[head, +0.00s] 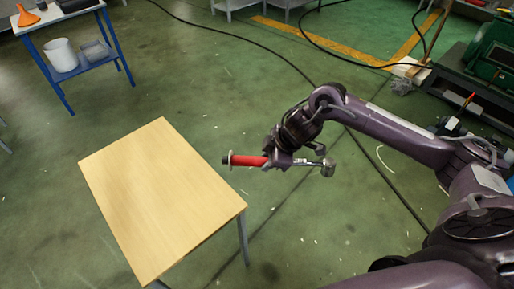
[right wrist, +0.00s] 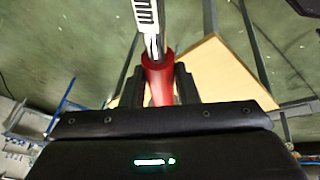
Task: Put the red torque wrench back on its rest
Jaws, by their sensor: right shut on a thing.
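The red torque wrench (head: 248,160) has a red handle with a dark end and a metal shaft and head toward the right. My right gripper (head: 279,160) is shut on its red handle and holds it in the air, just right of the wooden table's right edge in the head view. In the right wrist view the red handle (right wrist: 158,80) sits between the two dark fingers of the right gripper (right wrist: 160,88), with a metal shaft running up. I cannot make out a wrench rest in these views. My left gripper is not in view.
A bare wooden table (head: 160,195) stands left of the gripper. A blue trolley (head: 85,62) with a white bucket (head: 62,55) and an orange funnel (head: 28,17) is at the upper left. Green machinery (head: 492,50) stands at the upper right. Black cables cross the green floor.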

